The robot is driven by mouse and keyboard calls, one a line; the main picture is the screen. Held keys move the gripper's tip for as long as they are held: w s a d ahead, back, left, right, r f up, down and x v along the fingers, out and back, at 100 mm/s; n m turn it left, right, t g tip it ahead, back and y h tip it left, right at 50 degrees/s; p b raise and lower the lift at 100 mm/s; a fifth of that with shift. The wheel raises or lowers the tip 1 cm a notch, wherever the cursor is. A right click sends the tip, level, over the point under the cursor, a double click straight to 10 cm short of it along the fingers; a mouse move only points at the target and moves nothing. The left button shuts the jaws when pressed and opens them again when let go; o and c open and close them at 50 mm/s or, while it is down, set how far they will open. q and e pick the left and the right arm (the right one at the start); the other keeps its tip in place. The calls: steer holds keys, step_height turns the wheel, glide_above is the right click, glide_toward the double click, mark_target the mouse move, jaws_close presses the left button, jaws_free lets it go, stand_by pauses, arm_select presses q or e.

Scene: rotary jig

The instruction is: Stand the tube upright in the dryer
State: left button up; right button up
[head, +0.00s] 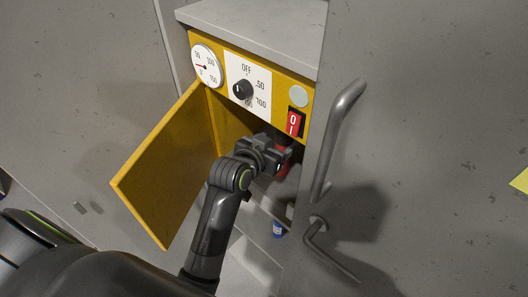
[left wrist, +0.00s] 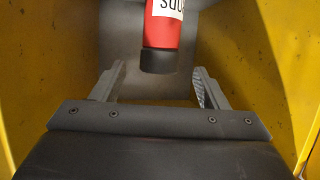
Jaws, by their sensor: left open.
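The dryer (head: 262,46) is a yellow box with a grey top, and its yellow door (head: 165,165) hangs open to the left. My left gripper (head: 282,160) is inside the opening. In the left wrist view its two fingers are spread, and the left gripper (left wrist: 159,72) is open. The red tube (left wrist: 165,32), with a white label and a black end, shows between and beyond the fingertips; I cannot tell whether they touch it. Its upper part is cut off by the frame. In the head view only a bit of red shows beside the gripper. My right gripper is not in view.
The dryer front has a gauge (head: 206,66), a black knob (head: 243,89) and a red switch (head: 294,123). Yellow inner walls (left wrist: 270,60) stand close on both sides of the gripper. A grey handle (head: 337,140) and a bent lever (head: 330,250) stick out at right. A blue item (head: 278,230) is below.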

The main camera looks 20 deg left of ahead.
arm_select(q)
steer(key=shift+b+v, duration=0.3)
steer(key=shift+v, duration=2.6)
